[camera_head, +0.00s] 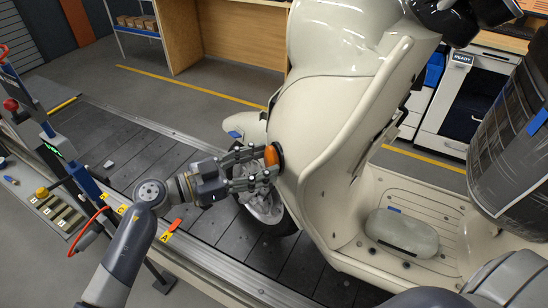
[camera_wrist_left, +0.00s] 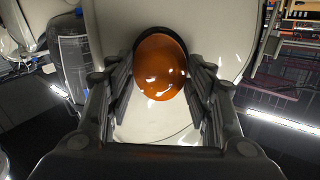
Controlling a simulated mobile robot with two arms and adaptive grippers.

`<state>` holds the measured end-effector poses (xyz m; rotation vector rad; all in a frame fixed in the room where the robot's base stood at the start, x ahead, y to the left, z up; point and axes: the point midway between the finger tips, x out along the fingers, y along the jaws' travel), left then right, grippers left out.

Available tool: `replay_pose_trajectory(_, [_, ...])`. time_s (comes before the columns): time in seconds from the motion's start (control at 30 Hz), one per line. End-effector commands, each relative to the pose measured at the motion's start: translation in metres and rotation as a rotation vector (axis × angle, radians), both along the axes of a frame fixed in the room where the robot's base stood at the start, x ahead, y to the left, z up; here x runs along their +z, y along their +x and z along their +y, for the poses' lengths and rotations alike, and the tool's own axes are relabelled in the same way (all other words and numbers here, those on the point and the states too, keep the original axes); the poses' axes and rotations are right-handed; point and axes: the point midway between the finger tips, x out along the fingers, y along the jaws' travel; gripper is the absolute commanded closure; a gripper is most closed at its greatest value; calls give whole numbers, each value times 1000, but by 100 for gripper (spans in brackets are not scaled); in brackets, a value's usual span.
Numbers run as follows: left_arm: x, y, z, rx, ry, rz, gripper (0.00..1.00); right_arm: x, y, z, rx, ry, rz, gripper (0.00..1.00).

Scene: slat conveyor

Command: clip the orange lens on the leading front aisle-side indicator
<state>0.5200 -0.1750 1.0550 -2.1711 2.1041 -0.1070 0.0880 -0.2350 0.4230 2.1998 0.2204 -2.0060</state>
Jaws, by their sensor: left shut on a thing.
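The cream scooter body (camera_head: 325,110) stands on the conveyor, with its front wheel (camera_head: 265,207) below the front shield. My left gripper (camera_head: 264,168) is shut on the orange lens (camera_head: 271,155) at the side of the front shield. In the left wrist view the domed lens (camera_wrist_left: 160,68) sits between the two fingers of the left gripper (camera_wrist_left: 160,90). A dark round rim of the indicator shows around the lens's upper edge. The lens is at this rim; I cannot tell whether it is seated. My right gripper is not in view.
The dark slat conveyor (camera_head: 145,150) runs under the scooter, with a metal edge rail (camera_head: 225,265) in front. A control post with a red button (camera_head: 11,104) stands at the left. A dark plastic-wrapped shape (camera_head: 510,140) stands at the right.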

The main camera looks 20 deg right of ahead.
Motion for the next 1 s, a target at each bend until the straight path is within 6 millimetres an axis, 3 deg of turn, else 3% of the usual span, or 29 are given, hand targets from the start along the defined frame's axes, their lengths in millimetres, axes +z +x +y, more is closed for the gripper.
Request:
replay_pose_trajectory(0.03, [2,0,-2,-1,0,1,73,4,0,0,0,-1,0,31])
replay_pose_trajectory(0.07, [1,0,-2,0,0,1,49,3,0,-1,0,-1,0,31])
replay_pose_trajectory(0.17, [1,0,-2,0,0,0,28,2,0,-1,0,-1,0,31])
replay_pose_trajectory(0.5, [0,0,-1,0,0,0,28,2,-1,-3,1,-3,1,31])
replay_pose_trajectory(0.63, [-1,1,8,2,2,1,28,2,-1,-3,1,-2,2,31])
replay_pose_trajectory(1.0, [1,-2,82,4,4,0,28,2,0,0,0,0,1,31])
